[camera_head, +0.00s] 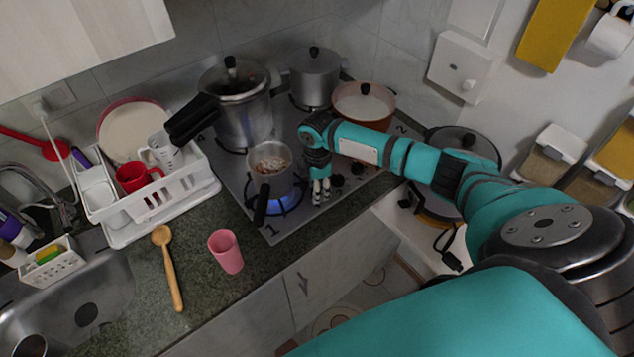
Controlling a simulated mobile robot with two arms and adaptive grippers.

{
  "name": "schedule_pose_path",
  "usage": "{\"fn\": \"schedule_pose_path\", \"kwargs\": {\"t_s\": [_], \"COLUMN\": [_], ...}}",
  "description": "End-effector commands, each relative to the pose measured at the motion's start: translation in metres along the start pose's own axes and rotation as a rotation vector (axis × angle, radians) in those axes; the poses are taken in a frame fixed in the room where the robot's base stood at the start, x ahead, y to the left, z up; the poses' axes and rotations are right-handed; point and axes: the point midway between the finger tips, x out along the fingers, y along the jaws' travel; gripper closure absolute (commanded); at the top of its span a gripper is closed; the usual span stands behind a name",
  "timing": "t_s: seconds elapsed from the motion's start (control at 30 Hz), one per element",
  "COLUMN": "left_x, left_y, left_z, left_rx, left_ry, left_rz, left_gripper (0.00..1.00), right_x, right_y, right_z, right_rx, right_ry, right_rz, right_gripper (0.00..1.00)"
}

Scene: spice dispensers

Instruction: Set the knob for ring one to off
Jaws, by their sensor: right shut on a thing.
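The cooktop (236,170) stands in the corner of the counter. Ring one (277,208), by the printed "1", burns with a blue flame under a small dark-handled saucepan (272,172). My right gripper (321,198) reaches down at the cooktop's front edge, to the right of that pan. It is shut on a knob at the near end of the knob row; its fingers hide this knob, so its setting cannot be read. Other black knobs (338,180) show just to the right of the fingers. My left gripper is not in view.
A pressure cooker (243,112), a lidded pot (314,80) and a brown pan (363,106) stand on the other rings. A pink cup (226,252) and wooden spoon (170,270) lie left of the cooktop. A white dish rack (190,190) stands farther left.

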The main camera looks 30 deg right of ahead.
Motion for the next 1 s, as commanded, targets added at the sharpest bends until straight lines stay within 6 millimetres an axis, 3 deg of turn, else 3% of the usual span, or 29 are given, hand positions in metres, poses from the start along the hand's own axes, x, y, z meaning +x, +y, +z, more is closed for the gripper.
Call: {"fn": "schedule_pose_path", "kwargs": {"t_s": [0.4, 0.9, 0.93, 1.0], "left_x": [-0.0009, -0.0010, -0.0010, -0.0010], "left_y": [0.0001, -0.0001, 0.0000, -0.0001], "left_z": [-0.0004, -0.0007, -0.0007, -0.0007], "left_rx": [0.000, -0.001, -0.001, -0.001], "left_ry": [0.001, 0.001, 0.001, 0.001], "left_rz": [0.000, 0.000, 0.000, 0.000], "left_gripper": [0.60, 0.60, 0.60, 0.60], "right_x": [-0.0015, -0.0018, -0.0018, -0.0016], "right_y": [0.0014, 0.0017, 0.0017, 0.0016], "right_z": [-0.0002, -0.0003, -0.0003, -0.0003], "right_rx": [-0.158, -0.172, -0.172, -0.172], "right_ry": [0.002, 0.002, 0.002, 0.002], "right_rz": [0.004, 0.005, 0.005, 0.005], "right_gripper": [0.96, 0.96, 0.60, 0.51]}}
